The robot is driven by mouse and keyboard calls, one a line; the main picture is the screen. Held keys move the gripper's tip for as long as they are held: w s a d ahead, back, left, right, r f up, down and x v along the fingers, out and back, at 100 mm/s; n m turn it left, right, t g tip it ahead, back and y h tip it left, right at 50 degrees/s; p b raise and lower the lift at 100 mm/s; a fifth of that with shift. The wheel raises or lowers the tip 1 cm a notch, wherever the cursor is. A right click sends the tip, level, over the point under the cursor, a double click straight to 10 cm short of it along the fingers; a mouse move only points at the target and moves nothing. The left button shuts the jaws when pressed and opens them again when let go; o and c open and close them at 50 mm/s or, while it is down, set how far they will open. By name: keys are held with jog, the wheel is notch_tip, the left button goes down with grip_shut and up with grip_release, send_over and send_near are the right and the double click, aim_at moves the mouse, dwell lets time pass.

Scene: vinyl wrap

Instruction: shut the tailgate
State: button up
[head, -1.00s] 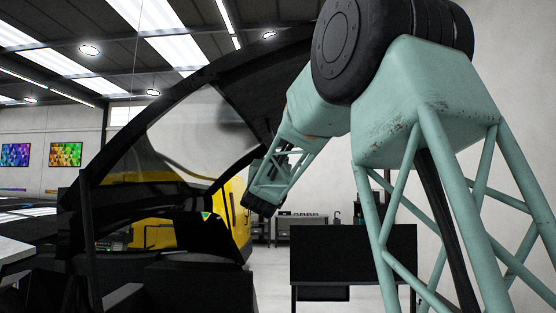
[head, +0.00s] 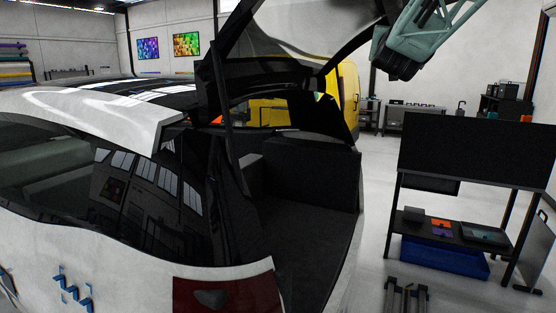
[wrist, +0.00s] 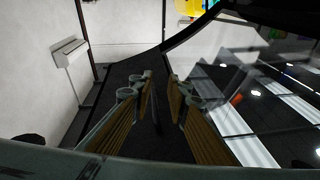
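The tailgate (head: 300,28) of the white car (head: 110,112) stands raised, with its dark frame and clear window at the top of the head view, partly cut off. Below it the boot opening (head: 305,215) is wide open and dark inside. In the wrist view, my gripper (wrist: 159,80) shows two brown-padded fingers apart, with a gap and nothing held between them. A dark panel, seemingly part of the tailgate, lies behind the fingers, and glass (wrist: 255,90) with ceiling-light reflections is to their right. Contact cannot be told. In the head view the fingers are not clear.
A dark workbench (head: 470,148) with a lower shelf and blue bin (head: 445,258) stands right of the boot. A yellow vehicle (head: 348,95) is behind the car. Pale floor (head: 375,215) lies open between car and bench.

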jog(key=s+a+f+n+g+y, duration=0.2)
jog(key=s+a+f+g+y, duration=0.15)
jog(key=s+a+f, duration=0.6)
jog(key=s+a+f+n+g+y, duration=0.3)
jog(key=s+a+f+y, duration=0.15)
jog(key=s+f, duration=0.9)
jog(key=s+f+g, duration=0.3)
jog(key=s+f, duration=0.3)
jog(key=s, duration=0.8)
jog(key=s+f+g, duration=0.2)
jog(key=s+f, duration=0.4)
jog(key=s, duration=0.8)
jog(key=s+f+g+h, duration=0.1)
jog(key=s+f+g, duration=0.2)
jog(key=s, duration=1.1)
notch_tip(320, 180, down, 4)
jog(key=shift+a+r+n+g, duration=0.25)
jog(key=shift+a+n+g, duration=0.05)
jog(key=shift+a+g, duration=0.1)
jog(key=shift+w+r, duration=0.1)
